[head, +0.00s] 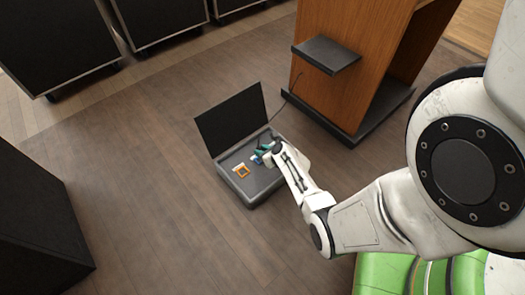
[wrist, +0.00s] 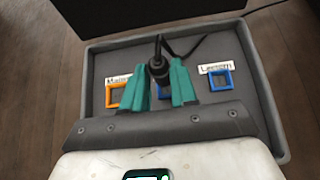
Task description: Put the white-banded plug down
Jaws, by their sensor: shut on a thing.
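My gripper (wrist: 158,85) has teal fingers and is shut on a dark plug (wrist: 158,66), upright between the fingertips, with a black cable running off it. A white band on the plug cannot be made out. The plug is over the grey tray of an open case (wrist: 95,52); whether it touches the tray cannot be told. The tray has an orange square frame (wrist: 109,97) at left, partly behind a finger, and a blue square frame (wrist: 221,79) at right. Some blue shows between the fingers. In the head view my gripper (head: 264,152) is over the case (head: 250,194).
White labels lie by the frames; the right one (wrist: 215,68) seems to read "Lectern". The case's dark lid (head: 232,118) stands open at the back. A wooden lectern (head: 335,75) with a dark shelf (head: 326,54) stands behind right.

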